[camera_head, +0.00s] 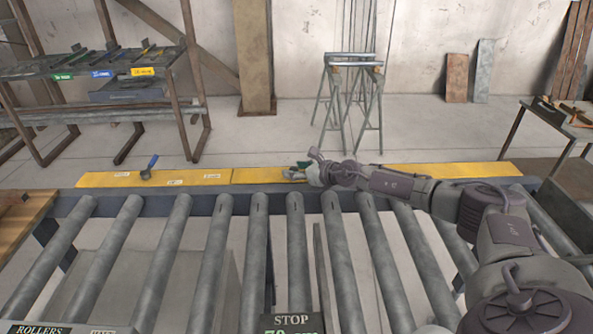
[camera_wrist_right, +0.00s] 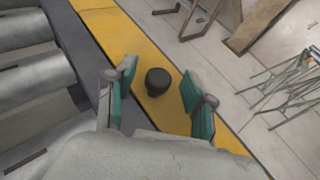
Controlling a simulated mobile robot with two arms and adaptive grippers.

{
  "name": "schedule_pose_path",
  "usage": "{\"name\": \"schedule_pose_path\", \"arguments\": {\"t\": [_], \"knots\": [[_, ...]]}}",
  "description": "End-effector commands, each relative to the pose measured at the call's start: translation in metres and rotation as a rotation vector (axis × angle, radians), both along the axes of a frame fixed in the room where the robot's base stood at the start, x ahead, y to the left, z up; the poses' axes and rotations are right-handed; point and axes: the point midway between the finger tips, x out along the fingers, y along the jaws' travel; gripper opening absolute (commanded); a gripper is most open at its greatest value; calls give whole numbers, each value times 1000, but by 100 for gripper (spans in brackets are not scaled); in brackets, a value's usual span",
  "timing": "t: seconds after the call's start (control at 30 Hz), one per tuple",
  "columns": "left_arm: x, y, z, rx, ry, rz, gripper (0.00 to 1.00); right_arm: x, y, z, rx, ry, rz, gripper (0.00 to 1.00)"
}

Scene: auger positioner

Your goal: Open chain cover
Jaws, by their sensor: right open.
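The chain cover is a row of long yellow panels (camera_head: 205,177) along the far edge of the roller conveyor, lying flat. A seam divides the left panel from the middle one. My right gripper (camera_head: 300,171) is over the middle panel. In the right wrist view, the yellow cover (camera_wrist_right: 128,42) runs diagonally, and a black round knob (camera_wrist_right: 158,82) stands on it. The teal fingers of my right gripper (camera_wrist_right: 160,97) are open, one on each side of the knob, apart from it. In the head view the gripper hides the knob. My left gripper is not in view.
A blue-handled lever (camera_head: 150,166) stands on the left panel. Behind are a tool rack (camera_head: 105,75), a metal trestle (camera_head: 352,95) and a side table (camera_head: 565,118). Floor between is clear.

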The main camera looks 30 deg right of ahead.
Motion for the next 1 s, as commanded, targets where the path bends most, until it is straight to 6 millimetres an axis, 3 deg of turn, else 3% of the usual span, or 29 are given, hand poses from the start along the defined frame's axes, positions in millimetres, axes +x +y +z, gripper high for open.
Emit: {"name": "schedule_pose_path", "arguments": {"t": [0.13,0.47,0.77,1.0], "knots": [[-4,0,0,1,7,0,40,0,0,0,0,0,0,54],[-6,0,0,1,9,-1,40,0,0,0,0,0,0,0],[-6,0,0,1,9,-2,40,0,0,1,2,1,0,0],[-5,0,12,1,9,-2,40,2,-1,9,29,46,0,0]]}}
